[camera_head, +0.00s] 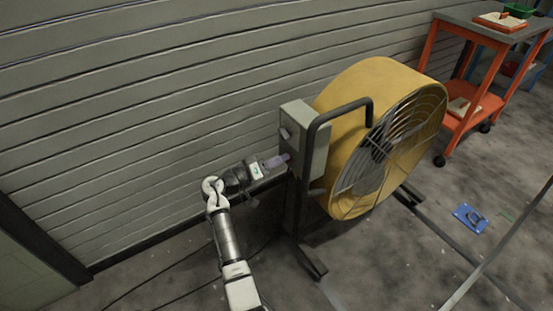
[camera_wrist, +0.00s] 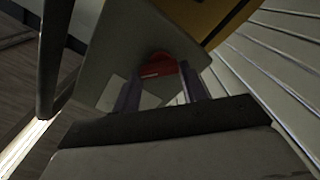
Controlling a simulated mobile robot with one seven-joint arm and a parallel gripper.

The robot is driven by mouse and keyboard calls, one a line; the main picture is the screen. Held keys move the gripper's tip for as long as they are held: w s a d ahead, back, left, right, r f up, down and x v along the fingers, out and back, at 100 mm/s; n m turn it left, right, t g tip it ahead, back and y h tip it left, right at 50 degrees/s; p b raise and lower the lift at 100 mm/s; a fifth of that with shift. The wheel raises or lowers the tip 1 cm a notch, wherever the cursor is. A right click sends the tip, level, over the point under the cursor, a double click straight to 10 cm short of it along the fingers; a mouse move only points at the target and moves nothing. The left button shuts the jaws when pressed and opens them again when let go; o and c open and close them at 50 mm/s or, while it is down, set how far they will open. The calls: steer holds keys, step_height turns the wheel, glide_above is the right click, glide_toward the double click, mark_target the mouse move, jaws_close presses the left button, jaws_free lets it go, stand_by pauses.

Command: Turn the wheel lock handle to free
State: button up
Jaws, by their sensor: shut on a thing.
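A grey control box (camera_head: 306,138) is mounted on the side of a large yellow drum fan (camera_head: 357,88). My gripper (camera_head: 283,158) reaches the box's left face from the left, at its lower part. In the wrist view, a small red handle (camera_wrist: 158,68) stands out from the grey box face (camera_wrist: 120,45). The two fingers of my gripper (camera_wrist: 160,84) are on either side of the red handle and closed on it. The handle is hidden behind my gripper in the head view. The far side of the handle and its exact angle are hard to make out.
A black tube frame (camera_head: 340,112) bends around the box and fan, with feet on the floor. A grey slatted wall (camera_head: 130,120) runs close behind my arm. An orange cart (camera_head: 468,97) and a blue floor plate (camera_head: 470,218) are at the right. The front floor is mostly clear.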

steer(key=shift+w+a+n+p, duration=0.1)
steer(key=shift+n+p, duration=1)
steer(key=shift+n, duration=0.85)
steer(key=shift+w+n+p, duration=0.1)
steer(key=shift+n+p, duration=1)
steer(key=shift+n, duration=0.85)
steer(key=shift+f+n, duration=0.15)
steer(key=shift+n, duration=0.15)
steer(key=o, duration=1)
steer(key=shift+s, duration=0.1)
steer(key=b+v, duration=0.1)
steer(key=v, duration=1.2)
steer(key=shift+s+a+b, duration=0.2)
steer(key=shift+a+b, duration=0.15)
